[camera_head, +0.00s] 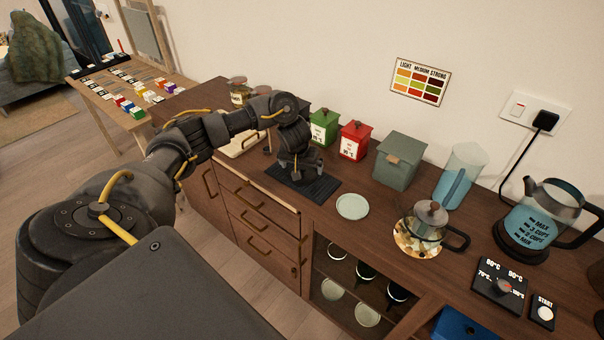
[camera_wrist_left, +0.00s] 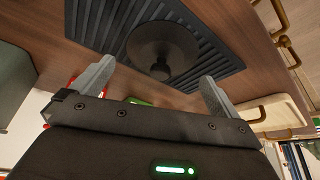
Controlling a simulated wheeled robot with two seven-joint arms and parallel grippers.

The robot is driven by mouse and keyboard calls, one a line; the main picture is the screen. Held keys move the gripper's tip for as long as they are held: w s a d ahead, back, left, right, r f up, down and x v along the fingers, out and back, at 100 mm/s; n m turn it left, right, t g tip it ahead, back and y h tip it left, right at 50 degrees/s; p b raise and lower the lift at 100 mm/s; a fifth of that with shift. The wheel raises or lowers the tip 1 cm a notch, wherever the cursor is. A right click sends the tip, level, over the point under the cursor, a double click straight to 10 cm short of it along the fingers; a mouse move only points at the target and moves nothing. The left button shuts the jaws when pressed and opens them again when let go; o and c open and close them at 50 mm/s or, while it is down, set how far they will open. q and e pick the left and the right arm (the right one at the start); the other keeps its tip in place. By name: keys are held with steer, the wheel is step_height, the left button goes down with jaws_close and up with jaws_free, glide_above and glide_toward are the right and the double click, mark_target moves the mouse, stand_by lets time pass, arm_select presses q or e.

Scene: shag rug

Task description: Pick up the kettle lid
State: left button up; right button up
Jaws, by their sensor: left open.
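The kettle lid (camera_wrist_left: 165,45), a dark round disc with a small knob (camera_wrist_left: 160,70), lies on a black ribbed mat (camera_wrist_left: 95,20) in the left wrist view. The mat (camera_head: 322,189) also shows on the counter in the head view, where my gripper covers the lid. My left gripper (camera_head: 297,178) points down over the mat. In the left wrist view its open fingers (camera_wrist_left: 153,84) are spread apart on either side of the knob, with nothing seen held. The glass kettle (camera_head: 537,222) stands at the right with an open top. My right gripper is out of view.
A green tin (camera_head: 323,128), a red tin (camera_head: 355,141) and a grey-green box (camera_head: 398,160) stand behind the mat. A pale saucer (camera_head: 352,206) and a glass teapot (camera_head: 428,222) are to its right. A tall glass pitcher (camera_head: 460,176) stands near the wall.

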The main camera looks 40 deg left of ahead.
arm_select(q)
steer(key=shift+x, duration=1.25)
steer(key=shift+r, duration=0.15)
steer(key=c, duration=0.9)
steer(key=shift+o, duration=0.2)
